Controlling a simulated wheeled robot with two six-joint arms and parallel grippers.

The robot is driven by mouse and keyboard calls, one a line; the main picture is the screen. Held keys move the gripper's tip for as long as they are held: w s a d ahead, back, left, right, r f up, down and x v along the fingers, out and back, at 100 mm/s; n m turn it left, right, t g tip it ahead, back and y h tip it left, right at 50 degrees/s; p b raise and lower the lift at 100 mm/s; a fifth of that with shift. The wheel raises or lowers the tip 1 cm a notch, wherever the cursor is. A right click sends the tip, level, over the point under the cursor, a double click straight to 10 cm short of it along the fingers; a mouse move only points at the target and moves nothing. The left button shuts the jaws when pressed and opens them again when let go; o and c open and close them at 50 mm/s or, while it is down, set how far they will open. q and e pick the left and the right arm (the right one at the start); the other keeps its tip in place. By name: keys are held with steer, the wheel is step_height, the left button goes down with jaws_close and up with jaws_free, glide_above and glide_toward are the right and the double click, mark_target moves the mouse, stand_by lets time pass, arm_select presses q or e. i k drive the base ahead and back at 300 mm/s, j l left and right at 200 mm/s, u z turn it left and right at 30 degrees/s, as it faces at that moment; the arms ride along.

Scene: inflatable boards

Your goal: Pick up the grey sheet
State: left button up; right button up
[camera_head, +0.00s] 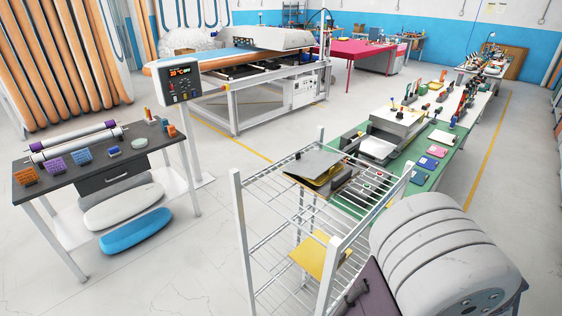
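A flat grey sheet (314,162) lies on the top of the white wire rack (237,215) in the middle foreground. Neither my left gripper nor my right gripper shows in the head view.
Another yellow piece (318,256) lies on a lower rack shelf. A green workbench (440,157) with tools stands behind the rack. A large white ribbed object (440,245) fills the lower right. A dark table (90,165) stands left, with clear floor (200,255) between.

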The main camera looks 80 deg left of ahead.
mark_target(313, 164)
steer(key=i+j+u, duration=0.15)
steer(key=i+u, duration=0.55)
steer(key=i+l+u, duration=0.15)
steer(key=i+u, duration=0.2)
steer(key=i, duration=0.2)
steer(key=i+u, duration=0.1)
steer(key=u, duration=0.35)
steer(key=i+l+u, duration=0.1)
steer(key=u, duration=0.4)
steer(key=l+u, duration=0.1)
steer(key=u, duration=0.35)
steer(key=i+l+u, duration=0.1)
steer(key=u, duration=0.35)
steer(key=l+u, duration=0.2)
steer(key=u, duration=0.3)
steer(key=l+u, duration=0.2)
steer(key=u, duration=0.3)
steer(key=i+l+u, duration=0.1)
steer(key=l+u, duration=0.15)
steer(key=u, duration=0.25)
steer(key=l+u, duration=0.2)
steer(key=u, duration=0.25)
steer(key=l+u, duration=0.2)
steer(key=u, duration=0.3)
steer(key=k, duration=0.05)
